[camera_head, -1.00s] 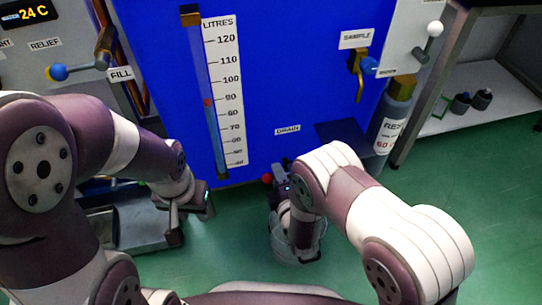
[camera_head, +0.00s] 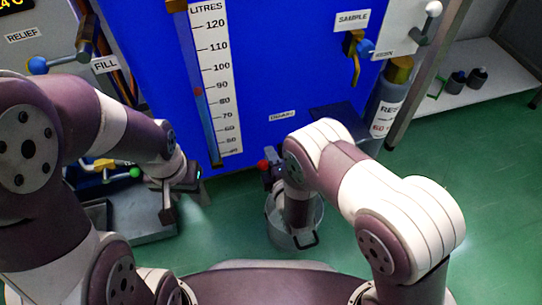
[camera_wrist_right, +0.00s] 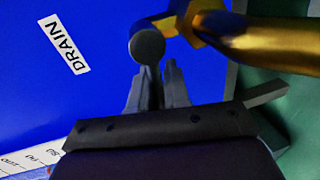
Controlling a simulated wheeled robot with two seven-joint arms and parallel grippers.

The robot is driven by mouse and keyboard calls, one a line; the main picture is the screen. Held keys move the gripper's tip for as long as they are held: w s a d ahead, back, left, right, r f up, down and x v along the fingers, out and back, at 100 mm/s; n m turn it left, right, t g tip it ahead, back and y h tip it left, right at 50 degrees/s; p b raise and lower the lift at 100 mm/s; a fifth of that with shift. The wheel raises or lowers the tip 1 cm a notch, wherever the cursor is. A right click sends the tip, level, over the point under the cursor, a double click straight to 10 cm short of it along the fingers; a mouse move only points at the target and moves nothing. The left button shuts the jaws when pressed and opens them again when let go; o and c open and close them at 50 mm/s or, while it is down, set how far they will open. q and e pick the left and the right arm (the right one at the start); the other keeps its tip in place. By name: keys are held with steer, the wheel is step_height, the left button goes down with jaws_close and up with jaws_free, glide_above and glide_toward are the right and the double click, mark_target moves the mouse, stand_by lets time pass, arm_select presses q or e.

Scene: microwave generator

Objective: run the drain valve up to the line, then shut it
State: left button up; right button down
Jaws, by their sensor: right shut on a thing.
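The DRAIN label (camera_head: 282,116) is low on the blue tank; it also shows in the right wrist view (camera_wrist_right: 68,45). My right gripper (camera_wrist_right: 152,82) is shut on the grey round-ended drain valve handle (camera_wrist_right: 147,46), beside a brass pipe (camera_wrist_right: 265,38). In the head view my arm mostly hides the valve; a red ball (camera_head: 263,165) shows beside the gripper. The litres scale (camera_head: 215,75) stands beside a sight tube (camera_head: 205,110), with a red mark just under 90. The liquid level is hard to make out. My left gripper (camera_head: 182,197) is low at the left; its finger gap is unclear.
A grey bucket (camera_head: 307,218) stands on the green floor under my right gripper. A cart or tray (camera_head: 145,226) lies below my left gripper. The fill valve (camera_head: 84,40) and sample valve (camera_head: 354,60) are higher up. Open floor lies to the right.

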steer(key=shift+d+r+m+y+p, duration=0.1)
steer(key=shift+r+m+y+p, duration=0.35)
steer(key=shift+m+p, duration=0.55)
steer(key=shift+d+r+m+y+p, duration=0.1)
steer(key=shift+r+m+y+p, duration=0.15)
steer(key=shift+r+m+p, duration=0.7)
steer(key=shift+f+m, duration=0.35)
steer(key=c, duration=1.2)
jaws_free()
